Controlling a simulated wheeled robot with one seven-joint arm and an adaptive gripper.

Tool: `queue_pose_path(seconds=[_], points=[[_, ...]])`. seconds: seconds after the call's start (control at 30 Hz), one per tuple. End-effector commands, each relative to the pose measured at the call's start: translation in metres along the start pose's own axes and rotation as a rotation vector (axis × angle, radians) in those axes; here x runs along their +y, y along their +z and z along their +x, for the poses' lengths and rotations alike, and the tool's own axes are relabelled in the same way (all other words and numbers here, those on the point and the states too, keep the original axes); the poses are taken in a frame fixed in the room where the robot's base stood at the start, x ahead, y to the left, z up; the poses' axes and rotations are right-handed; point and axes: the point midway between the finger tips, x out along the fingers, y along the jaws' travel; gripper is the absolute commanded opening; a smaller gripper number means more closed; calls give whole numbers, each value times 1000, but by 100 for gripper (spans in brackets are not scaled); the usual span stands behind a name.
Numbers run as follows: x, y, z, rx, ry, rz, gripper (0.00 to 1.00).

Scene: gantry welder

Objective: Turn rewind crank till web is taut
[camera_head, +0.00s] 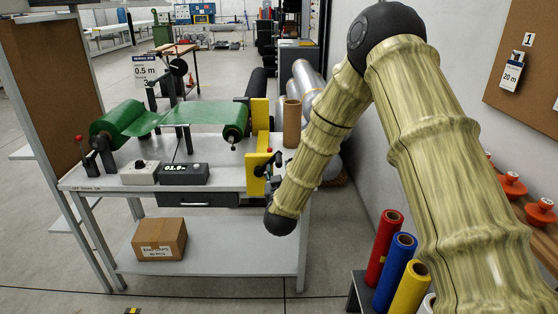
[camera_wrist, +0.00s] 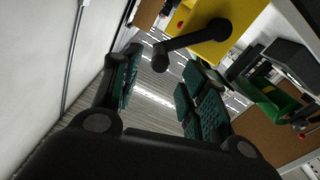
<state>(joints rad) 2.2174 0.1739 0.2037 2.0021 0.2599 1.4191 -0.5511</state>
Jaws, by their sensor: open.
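A green web (camera_head: 195,114) runs between a green roll (camera_head: 119,119) on the left of the bench and a smaller green roll (camera_head: 235,121) on the right. It dips near the left roll. A yellow plate (camera_head: 259,145) stands at the bench's right end. In the wrist view a black rewind crank (camera_wrist: 184,42) sticks out from the yellow plate, with its knob (camera_wrist: 160,62) between and beyond my fingertips. My gripper (camera_wrist: 161,72) is open, its green-padded fingers apart, with no clear contact on the knob. In the head view my gripper (camera_head: 270,172) is small beside the yellow plate.
The grey bench (camera_head: 215,177) carries a white control box (camera_head: 140,173) and a black display box (camera_head: 184,174). A cardboard box (camera_head: 159,239) sits on its lower shelf. A wall is close on the right, with red, blue and yellow rolls (camera_head: 394,262) standing near it.

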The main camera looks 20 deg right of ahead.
Motion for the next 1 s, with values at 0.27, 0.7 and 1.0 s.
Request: queue_pose_path(seconds=[0.27, 0.7, 1.0], points=[[1, -1, 46, -1, 1, 1, 43], [0, 1, 81, -2, -1, 1, 43], [0, 1, 81, -2, -1, 1, 34]])
